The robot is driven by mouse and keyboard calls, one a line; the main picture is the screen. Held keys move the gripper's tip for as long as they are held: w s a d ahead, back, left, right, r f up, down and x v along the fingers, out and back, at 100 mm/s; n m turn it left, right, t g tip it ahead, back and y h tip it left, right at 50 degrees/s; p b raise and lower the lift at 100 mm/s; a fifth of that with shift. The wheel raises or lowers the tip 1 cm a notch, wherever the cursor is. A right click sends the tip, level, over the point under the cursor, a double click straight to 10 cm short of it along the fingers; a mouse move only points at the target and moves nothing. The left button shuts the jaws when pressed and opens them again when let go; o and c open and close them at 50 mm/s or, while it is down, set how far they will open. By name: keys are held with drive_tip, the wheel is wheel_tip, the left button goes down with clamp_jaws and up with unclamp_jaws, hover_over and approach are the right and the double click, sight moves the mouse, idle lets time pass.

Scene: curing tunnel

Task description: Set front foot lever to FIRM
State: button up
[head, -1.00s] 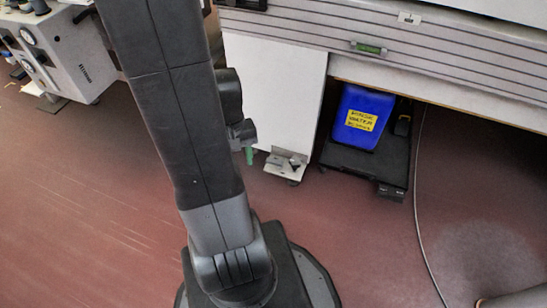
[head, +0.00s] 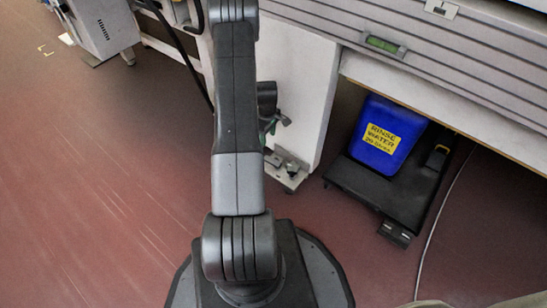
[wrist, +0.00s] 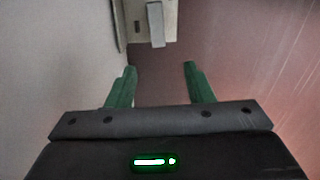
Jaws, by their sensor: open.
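The front foot lever is a small grey bar (wrist: 156,24) on a pale metal plate at the top of the wrist view, just beyond my fingertips. In the head view, the metal foot assembly (head: 287,168) sits at the floor under the white cabinet leg, with its lever too small to read clearly. No FIRM marking is legible. My gripper (wrist: 157,68) has two green fingers spread apart with nothing between them. In the head view my gripper (head: 271,126) is partly hidden by my arm and hangs above the foot, apart from it.
The white cabinet panel (head: 297,95) rises close beside the gripper. A blue rinse water container (head: 385,140) stands on a black wheeled platform (head: 365,190) under the bench to the right. A thin cable (head: 437,222) runs along the floor. Open red floor lies at left.

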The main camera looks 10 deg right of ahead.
sight(269, 159)
wheel_tip(269, 159, down, 14)
drive_tip(key=b, duration=0.5)
drive_tip(key=shift+w+d+f, duration=0.15)
drive_tip(key=shift+f, duration=0.1)
drive_tip(key=c, duration=1)
